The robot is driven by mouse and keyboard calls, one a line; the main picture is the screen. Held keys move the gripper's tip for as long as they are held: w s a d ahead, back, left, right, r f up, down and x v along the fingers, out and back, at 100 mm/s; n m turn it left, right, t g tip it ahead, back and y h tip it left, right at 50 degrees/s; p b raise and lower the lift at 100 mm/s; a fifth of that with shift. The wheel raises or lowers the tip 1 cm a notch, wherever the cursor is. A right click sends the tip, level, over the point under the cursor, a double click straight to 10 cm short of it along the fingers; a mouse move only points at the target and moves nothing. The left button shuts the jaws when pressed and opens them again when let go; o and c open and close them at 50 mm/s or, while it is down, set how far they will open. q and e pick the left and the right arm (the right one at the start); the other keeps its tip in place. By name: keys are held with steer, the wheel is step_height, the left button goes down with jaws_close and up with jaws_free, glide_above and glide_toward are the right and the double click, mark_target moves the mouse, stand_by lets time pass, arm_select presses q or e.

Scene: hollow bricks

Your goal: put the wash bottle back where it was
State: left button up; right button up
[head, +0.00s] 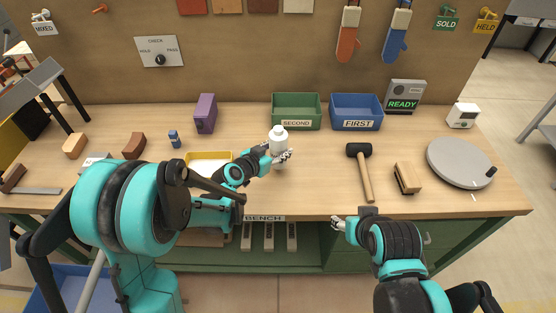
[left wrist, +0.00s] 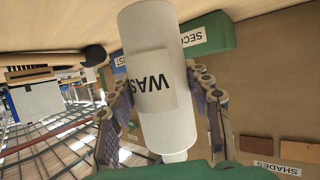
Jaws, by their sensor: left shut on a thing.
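The wash bottle (head: 279,137) is white with a pale cap and stands upright near the middle of the bench, in front of the green SECOND bin. In the left wrist view the wash bottle (left wrist: 155,60) appears upside down, with part of its label readable as "WAS". My left gripper (head: 281,157) is shut on it, and in the wrist view its fingers (left wrist: 160,105) lie on both sides of the body. I cannot tell whether the base touches the bench. My right gripper (head: 338,223) is at the bench's front edge, with no object visible in it; its opening is too small to judge.
The green SECOND bin (head: 296,95) and blue FIRST bin (head: 357,98) stand behind. A mallet (head: 365,185), a brush-like block (head: 407,177) and a round turntable (head: 459,160) are to the right.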

arm_select(q)
step_height(320, 180, down, 4)
steer(key=shift+f+b, duration=0.1)
steer(key=shift+b, duration=0.9)
steer(key=shift+r, duration=0.2)
steer(key=shift+f, duration=0.2)
steer(key=o, duration=1.6)
steer(key=shift+c, duration=0.2)
